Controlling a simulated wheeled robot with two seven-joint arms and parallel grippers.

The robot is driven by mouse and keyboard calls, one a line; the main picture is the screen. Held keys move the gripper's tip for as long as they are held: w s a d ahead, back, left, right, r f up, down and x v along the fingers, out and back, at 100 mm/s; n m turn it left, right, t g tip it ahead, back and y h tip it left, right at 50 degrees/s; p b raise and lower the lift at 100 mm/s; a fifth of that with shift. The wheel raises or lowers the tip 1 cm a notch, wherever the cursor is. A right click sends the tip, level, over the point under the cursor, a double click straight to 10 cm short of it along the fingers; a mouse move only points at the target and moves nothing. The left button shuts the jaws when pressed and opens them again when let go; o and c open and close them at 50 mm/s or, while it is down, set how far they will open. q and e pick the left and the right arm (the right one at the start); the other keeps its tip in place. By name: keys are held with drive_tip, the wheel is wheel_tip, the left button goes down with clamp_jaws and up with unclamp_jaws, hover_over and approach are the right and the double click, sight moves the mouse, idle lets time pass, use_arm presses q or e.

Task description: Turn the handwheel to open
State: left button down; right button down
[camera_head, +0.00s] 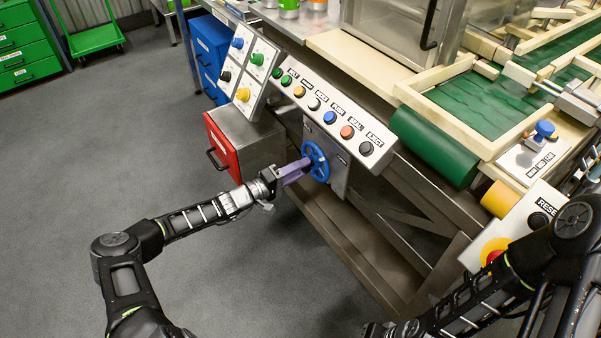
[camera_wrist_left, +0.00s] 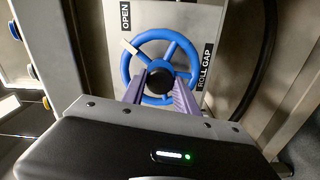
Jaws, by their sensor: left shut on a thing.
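The blue handwheel (camera_head: 315,161) is on a grey metal plate below the sloped button panel. In the left wrist view the handwheel (camera_wrist_left: 136,60) has spokes, a black hub and a white marker on its upper left rim. The marker points toward the OPEN label (camera_wrist_left: 126,16); the ROLL GAP label (camera_wrist_left: 205,70) is at the right. My left gripper (camera_head: 304,163) reaches the wheel from the left. In the left wrist view its purple fingers (camera_wrist_left: 159,80) lie either side of the hub, shut on the wheel. My right arm shows at lower right; its fingers are out of view.
The button panel (camera_head: 337,116) runs just above the wheel. A red drawer front (camera_head: 222,146) stands left of it. A metal frame beam (camera_head: 352,246) runs below. A green conveyor roller (camera_head: 434,146) sticks out at the right. The grey floor at left is clear.

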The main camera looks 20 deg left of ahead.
use_arm(q)
drive_tip(key=shift+m+b, duration=0.75)
drive_tip(key=shift+m, duration=1.25)
drive_tip(key=c, duration=0.9)
unclamp_jaws()
drive_tip(key=shift+c, duration=0.2)
drive_tip(key=v, duration=0.8)
